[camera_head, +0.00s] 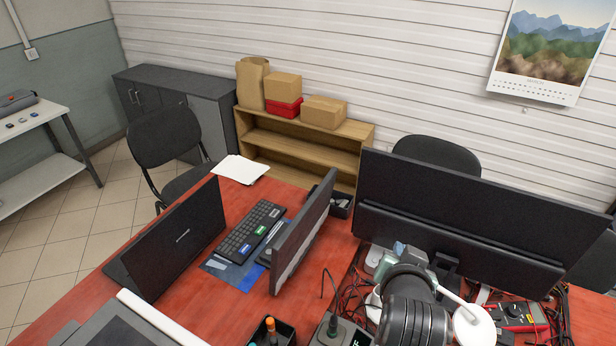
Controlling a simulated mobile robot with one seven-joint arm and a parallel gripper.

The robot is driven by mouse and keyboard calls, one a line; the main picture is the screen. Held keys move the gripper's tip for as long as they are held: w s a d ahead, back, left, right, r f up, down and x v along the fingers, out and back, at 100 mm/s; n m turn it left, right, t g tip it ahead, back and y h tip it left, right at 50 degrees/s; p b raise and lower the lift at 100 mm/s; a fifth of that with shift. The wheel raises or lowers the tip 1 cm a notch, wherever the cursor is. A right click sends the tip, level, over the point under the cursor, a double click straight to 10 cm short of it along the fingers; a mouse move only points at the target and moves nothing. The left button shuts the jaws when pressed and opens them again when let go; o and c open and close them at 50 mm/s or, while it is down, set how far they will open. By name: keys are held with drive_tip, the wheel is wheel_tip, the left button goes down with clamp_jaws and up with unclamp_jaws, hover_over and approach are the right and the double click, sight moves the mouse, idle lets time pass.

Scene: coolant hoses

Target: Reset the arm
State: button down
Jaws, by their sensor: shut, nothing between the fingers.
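My gripper (400,258) is at the lower right, over the cluttered end of the red desk (165,305). It is shut, with nothing seen held in it. The dark ribbed end of my arm (412,318) rises from the bottom edge and hides part of the gripper and the desk behind it. The gripper is in front of the large right monitor's lower edge. The picture does not show clearly whether it touches anything.
The large monitor (470,215) and a second monitor (303,230) stand close by. A laptop (170,245), keyboard (252,230) and papers (240,168) lie left. Red cables and a red multimeter (517,316) are at right. Open floor (65,225) lies far left.

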drive_tip(key=w+a+r+n+t+b, duration=0.15)
drive_tip(key=a+r+t, duration=0.3)
drive_tip(key=r, duration=0.85)
drive_tip(key=a+r+n+t, duration=0.2)
drive_tip(key=a+r+t, duration=0.25)
drive_tip(key=r, duration=0.75)
drive_tip(key=s+a+r+n+t+y, duration=0.1)
drive_tip(key=s+a+r+t, duration=0.1)
drive_tip(key=r, duration=0.4)
drive_tip(key=s+a+r+n+t+y+b, duration=0.1)
drive_tip(key=s+a+r+t, duration=0.2)
drive_tip(key=s+r, duration=0.4)
drive_tip(key=s+a+r+n+t+y, duration=0.1)
drive_tip(key=s+a+r+t+y, duration=0.1)
drive_tip(key=s+a+r, duration=0.3)
wheel_tip(320, 180, up, 2)
drive_tip(key=shift+r, duration=0.1)
drive_tip(key=shift+s+n, duration=0.2)
drive_tip(key=shift+n, duration=0.05)
